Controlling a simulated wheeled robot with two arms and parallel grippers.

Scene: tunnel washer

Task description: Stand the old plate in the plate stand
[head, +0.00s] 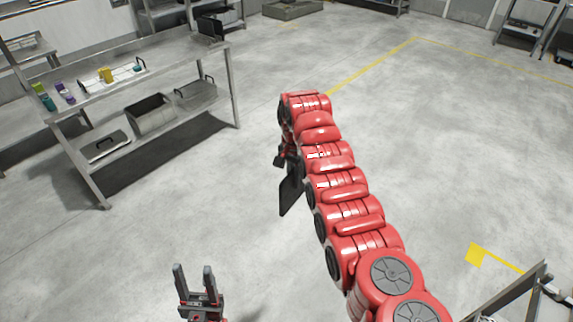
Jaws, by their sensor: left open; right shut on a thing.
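My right gripper (286,160) is shut on a dark, flat plate (290,196), which hangs below it over open floor. My red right arm hides part of the gripper. My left gripper (198,281) is open and empty at the bottom of the view, its two fingers pointing up the picture. I cannot make out the plate stand for certain. A dark upright item (210,29) stands at the far end of the metal table, too small to identify.
The metal table (165,62) at the left bears a tray with a yellow item and small green and purple items. Its lower shelf holds a dark bin (151,114) and trays. A metal frame (515,294) is at the bottom right. The middle floor is clear.

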